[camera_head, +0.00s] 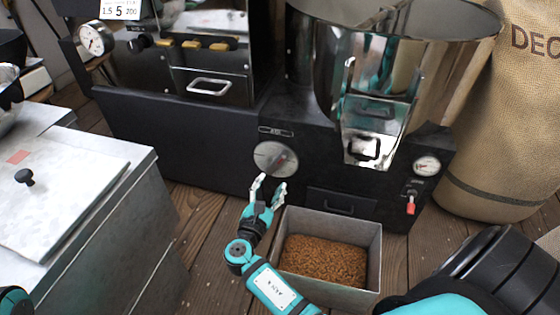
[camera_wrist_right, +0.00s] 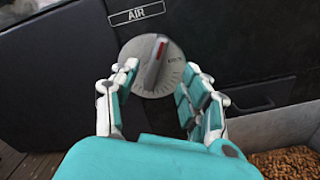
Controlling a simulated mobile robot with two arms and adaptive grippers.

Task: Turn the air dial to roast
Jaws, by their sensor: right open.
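The air dial (camera_head: 275,158) is a round grey disc with a raised bar handle on the black front of the roaster. In the right wrist view the dial (camera_wrist_right: 137,52) sits under an AIR label (camera_wrist_right: 136,14). Its bar has a red mark and stands near upright, tipped a little right at the top. Small lettering right of the bar is too small to read. My right gripper (camera_head: 269,187) is open just in front of and below the dial. In the wrist view its fingers (camera_wrist_right: 158,88) lie either side of the bar, with no clear contact. My left gripper is out of view.
A metal bin (camera_head: 374,246) of brown beans stands on the floor right of my right gripper. A chute (camera_head: 374,131), a gauge (camera_head: 427,166) and a red-tipped switch (camera_head: 410,206) are further right. A grey cabinet (camera_head: 140,185) stands left; a burlap sack (camera_head: 510,120) stands right.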

